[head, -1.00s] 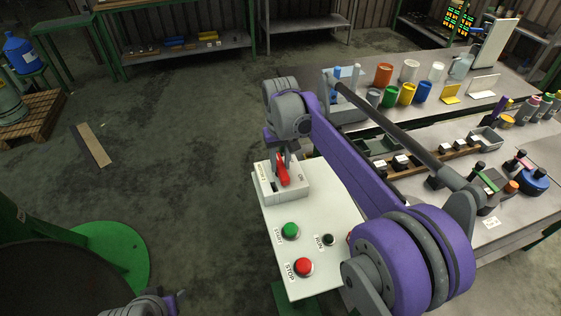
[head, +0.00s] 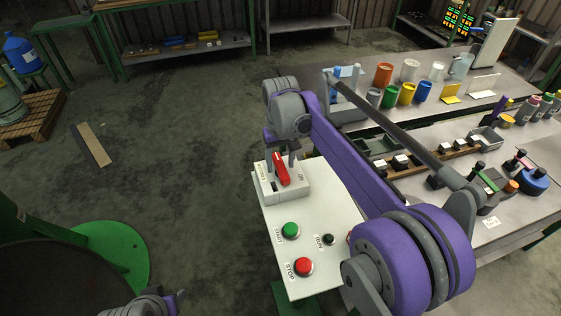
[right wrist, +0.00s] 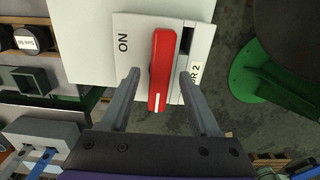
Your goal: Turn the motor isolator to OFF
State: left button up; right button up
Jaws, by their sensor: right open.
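The motor isolator (head: 292,192) is a pale box at the far end of the white control panel. Its red handle (head: 281,171) shows in the head view, with ON printed to its right. In the right wrist view the red handle (right wrist: 162,48) stands between my fingers, with a white mark near its lower end and ON to its left. My right gripper (right wrist: 158,75) is open, one finger on each side of the handle, with visible gaps. An OFF label cannot be made out. Part of my left arm's end (head: 150,303) shows at the bottom edge; its finger state cannot be told.
The panel (head: 340,205) also carries a green START button (head: 290,230), a red STOP button (head: 304,267) and a dark RUN lamp (head: 327,240). A workbench (head: 510,150) with cups and bottles lies to the right.

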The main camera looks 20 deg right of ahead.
aim_at(281, 165)
pick_arm(q)
jog(key=shift+w+r+p, duration=0.25)
jog(key=shift+r+p, duration=0.2)
jog(key=shift+r, duration=0.2)
pick_arm(e)
notch_tip(281, 165, up, 11)
jog(key=shift+f, duration=0.15)
